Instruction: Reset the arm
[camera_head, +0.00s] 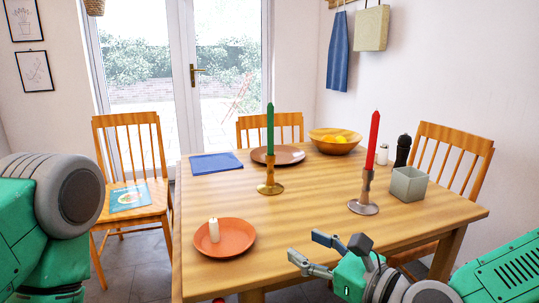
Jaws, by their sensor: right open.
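My right gripper (310,251) is at the front edge of the wooden table (317,205), low in the head view. Its fingers are apart and nothing is between them. Its green and grey arm comes in from the bottom right. My left arm (50,215) shows at the left edge as a green link with a large grey joint. My left gripper is out of the picture.
On the table are an orange plate (240,240) with a white candle (214,230), a green candle (270,130), a red candle (372,140), a grey cup (408,184), a pepper mill (402,151) and a fruit bowl (335,146). Chairs (130,140) surround it.

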